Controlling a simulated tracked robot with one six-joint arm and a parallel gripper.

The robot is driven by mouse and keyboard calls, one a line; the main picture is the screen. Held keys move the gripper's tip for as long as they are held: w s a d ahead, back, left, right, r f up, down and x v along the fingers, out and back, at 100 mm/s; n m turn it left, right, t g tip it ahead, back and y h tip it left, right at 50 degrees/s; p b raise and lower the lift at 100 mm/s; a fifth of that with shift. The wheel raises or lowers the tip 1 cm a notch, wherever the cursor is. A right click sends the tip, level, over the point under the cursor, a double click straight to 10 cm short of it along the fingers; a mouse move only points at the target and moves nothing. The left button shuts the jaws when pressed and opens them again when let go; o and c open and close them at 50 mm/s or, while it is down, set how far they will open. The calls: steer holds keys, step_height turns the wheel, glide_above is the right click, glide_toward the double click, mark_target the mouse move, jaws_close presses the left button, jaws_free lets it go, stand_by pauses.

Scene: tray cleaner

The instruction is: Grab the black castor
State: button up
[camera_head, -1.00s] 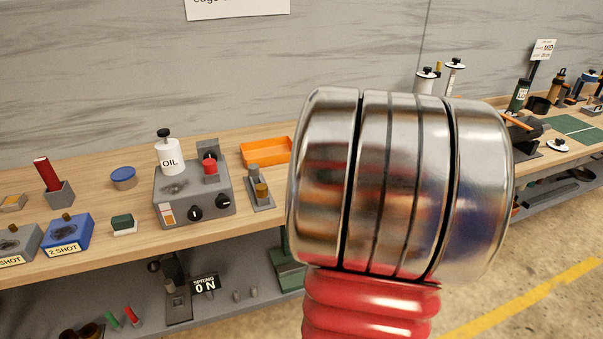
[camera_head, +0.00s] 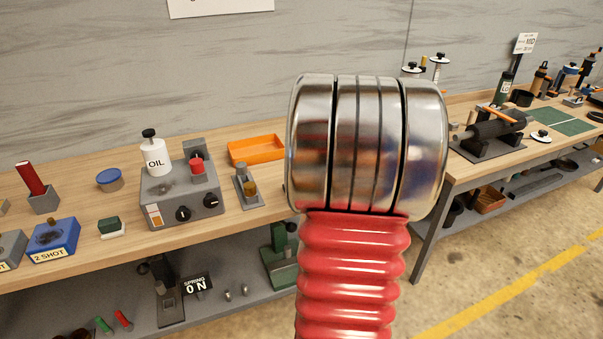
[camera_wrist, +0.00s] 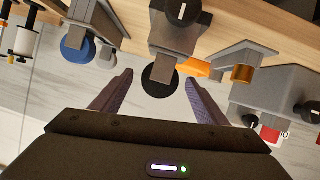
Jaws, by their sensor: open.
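In the wrist view, which is upside down, a round black disc (camera_wrist: 159,80) sits at the end of a grey post and looks like the black castor. The grey block (camera_wrist: 178,38) behind it also carries a black knob (camera_wrist: 182,10). My gripper (camera_wrist: 158,77) is open and empty, with one finger on each side of the disc in the picture; I cannot tell how far off it is. In the head view, my arm hides this area.
The orange tray (camera_head: 257,149), a brass-topped grey stand (camera_head: 246,187) and the grey oil box (camera_head: 182,199) with its red button (camera_head: 197,165) stand on the wooden bench (camera_head: 272,203). A white oil bottle (camera_head: 155,156) is on the box. A second bench (camera_head: 478,167) is at right.

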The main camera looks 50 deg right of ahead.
steer(key=shift+x, duration=1.5)
steer(key=shift+f, duration=0.1)
steer(key=shift+c, duration=0.3)
steer(key=c, duration=1.3)
step_height(320, 180, up, 10)
steer(key=shift+r, duration=0.1)
